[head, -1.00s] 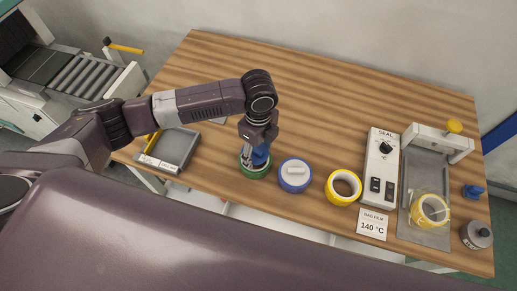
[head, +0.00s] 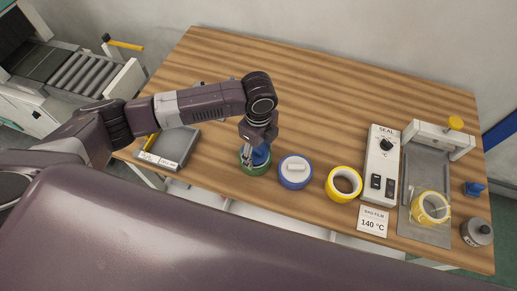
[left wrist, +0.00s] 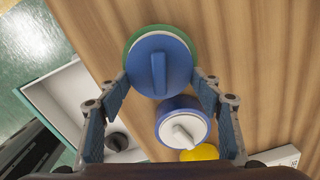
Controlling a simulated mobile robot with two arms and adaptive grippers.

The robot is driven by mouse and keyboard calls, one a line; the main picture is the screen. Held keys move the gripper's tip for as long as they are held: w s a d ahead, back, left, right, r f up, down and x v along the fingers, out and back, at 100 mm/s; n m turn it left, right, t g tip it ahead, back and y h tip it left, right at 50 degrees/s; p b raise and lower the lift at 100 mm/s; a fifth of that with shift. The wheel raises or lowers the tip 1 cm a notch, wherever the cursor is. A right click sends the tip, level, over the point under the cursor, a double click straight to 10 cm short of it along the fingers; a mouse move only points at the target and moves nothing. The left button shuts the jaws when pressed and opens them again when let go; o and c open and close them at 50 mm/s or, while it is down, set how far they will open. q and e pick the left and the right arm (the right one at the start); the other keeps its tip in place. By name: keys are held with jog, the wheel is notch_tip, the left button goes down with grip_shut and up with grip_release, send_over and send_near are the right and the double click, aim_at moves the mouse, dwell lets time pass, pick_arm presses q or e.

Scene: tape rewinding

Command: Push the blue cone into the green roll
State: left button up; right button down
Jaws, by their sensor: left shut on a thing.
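The blue cone (left wrist: 158,62) shows in the left wrist view as a round blue top with a raised bar handle. It sits over the green roll (left wrist: 133,38), whose rim shows behind its edge. In the head view the blue cone (head: 262,156) is partly hidden by my left gripper (head: 252,157), and the green roll (head: 256,170) is around its lower part on the table. My left gripper (left wrist: 160,80) is shut on the blue cone, with a fingertip at each side. How deep the cone sits is hidden. My right gripper is not in view.
A blue roll with a white plug (head: 295,170) stands close to the right. Beyond it are a yellow roll (head: 333,192), a temperature card (head: 373,221) and a sealing machine (head: 380,165). A grey tray (head: 180,143) is at left. The table's back is clear.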

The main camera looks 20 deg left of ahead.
pick_arm(q)
jog(key=shift+f, duration=0.1)
dwell(0.3)
jog(key=shift+f, duration=0.35)
jog(key=o, duration=1.1)
jog(key=shift+c, duration=0.2)
jog(key=shift+o, duration=0.5)
jog(key=shift+o, duration=0.6)
